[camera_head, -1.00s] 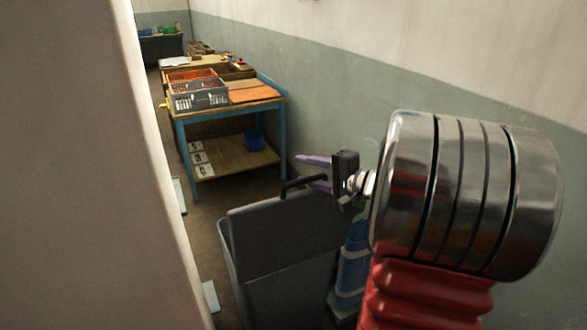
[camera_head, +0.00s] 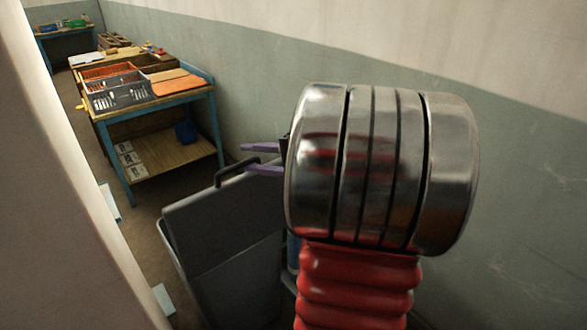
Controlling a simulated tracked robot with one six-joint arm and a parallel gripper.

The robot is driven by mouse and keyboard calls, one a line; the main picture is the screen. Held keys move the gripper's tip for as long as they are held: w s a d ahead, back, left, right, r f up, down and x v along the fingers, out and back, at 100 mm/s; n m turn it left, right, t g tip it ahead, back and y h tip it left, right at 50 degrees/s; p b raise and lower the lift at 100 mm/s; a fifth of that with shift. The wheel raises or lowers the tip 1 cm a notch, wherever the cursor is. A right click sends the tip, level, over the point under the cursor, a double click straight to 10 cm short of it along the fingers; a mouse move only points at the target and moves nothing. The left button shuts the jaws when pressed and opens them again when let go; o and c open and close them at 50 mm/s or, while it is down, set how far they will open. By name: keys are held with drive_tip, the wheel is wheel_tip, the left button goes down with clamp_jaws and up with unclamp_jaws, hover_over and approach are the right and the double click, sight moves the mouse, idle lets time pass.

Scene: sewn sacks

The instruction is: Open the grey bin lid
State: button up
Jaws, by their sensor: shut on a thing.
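The grey bin (camera_head: 240,295) stands at the lower middle, with its lid (camera_head: 225,218) raised and tilted up above the opening. A dark bar handle (camera_head: 219,177) sticks up from the lid's upper edge. My gripper (camera_head: 247,159) has purple fingers, one above and one below the handle's right part, and is shut on it. My shiny metal wrist hides the gripper's base and the right side of the lid.
A blue-framed workbench (camera_head: 150,105) stands behind, with an orange crate (camera_head: 107,75) and a grey crate (camera_head: 120,95) on top. A pale wall edge (camera_head: 50,200) is close on the left. A grey-and-white wall (camera_head: 520,150) runs along the right.

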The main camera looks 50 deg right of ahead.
drive_tip(key=f+v, duration=0.3)
drive_tip(key=v, duration=1.1)
drive_tip(key=shift+s+r, duration=0.3)
drive_tip(key=shift+s, duration=0.35)
idle(1.1)
idle(0.6)
drive_tip(key=a+f+n+g+h, duration=0.1)
drive_tip(key=a+n+g, duration=0.4)
drive_tip(key=a, duration=1.2)
drive_tip(key=a+f+n+g+h, duration=0.2)
drive_tip(key=a+f+n+g, duration=0.2)
drive_tip(key=a+n, duration=0.7)
drive_tip(key=a, duration=0.6)
drive_tip(key=shift+s+n+g, duration=0.15)
drive_tip(key=shift+n+g, duration=0.25)
